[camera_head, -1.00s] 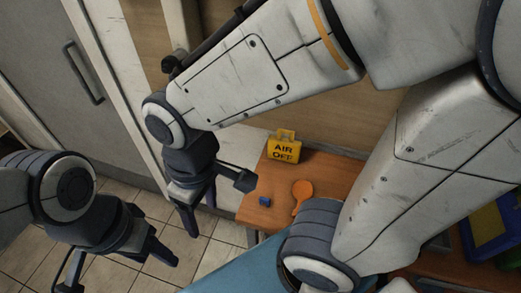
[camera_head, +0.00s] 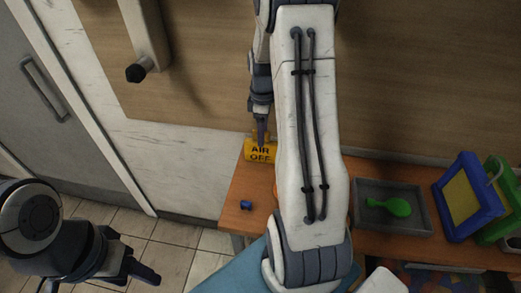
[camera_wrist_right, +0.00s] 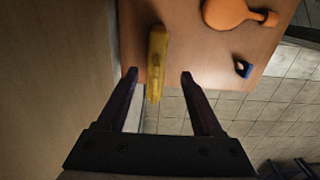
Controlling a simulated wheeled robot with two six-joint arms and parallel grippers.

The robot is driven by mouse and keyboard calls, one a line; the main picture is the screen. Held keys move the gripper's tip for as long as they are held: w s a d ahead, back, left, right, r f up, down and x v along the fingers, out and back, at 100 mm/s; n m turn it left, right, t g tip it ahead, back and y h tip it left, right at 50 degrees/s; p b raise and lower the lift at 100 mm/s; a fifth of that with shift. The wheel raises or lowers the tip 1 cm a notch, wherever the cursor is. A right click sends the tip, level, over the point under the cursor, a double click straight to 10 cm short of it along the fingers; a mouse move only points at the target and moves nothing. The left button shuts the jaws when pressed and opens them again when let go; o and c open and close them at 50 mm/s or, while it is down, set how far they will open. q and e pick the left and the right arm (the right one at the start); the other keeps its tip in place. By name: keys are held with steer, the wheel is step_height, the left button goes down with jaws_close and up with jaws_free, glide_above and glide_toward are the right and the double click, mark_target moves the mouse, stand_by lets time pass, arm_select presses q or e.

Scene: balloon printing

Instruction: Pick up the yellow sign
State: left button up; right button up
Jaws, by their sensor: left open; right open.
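The yellow sign (camera_head: 258,155), with "AIR OFF" in dark letters, stands at the left back of the wooden table. My right gripper (camera_head: 261,135) is right at it from above and overlaps its top in the head view. In the right wrist view the sign (camera_wrist_right: 157,55) is seen edge-on from above. It lies between the lines of the two spread fingers of my right gripper (camera_wrist_right: 160,75), which are open with visible gaps on both sides. My left gripper (camera_head: 112,268) is open and empty at the lower left, over the floor, away from the table.
A small blue object (camera_head: 246,205) and an orange paddle-shaped item (camera_wrist_right: 230,14) lie near the sign. A grey tray (camera_head: 420,222) holds a green item (camera_head: 392,207). Blue (camera_head: 466,200) and green frames stand at the right. A wall is close behind the sign.

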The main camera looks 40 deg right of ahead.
steer(key=shift+f, duration=0.9)
steer(key=f+p, duration=0.1)
steer(key=f, duration=0.1)
steer(key=f+p, duration=0.1)
steer(key=f, duration=0.1)
steer(key=shift+w+d+f, duration=0.15)
steer(key=shift+d+f, duration=0.05)
steer(key=shift+f, duration=0.45)
jaws_close()
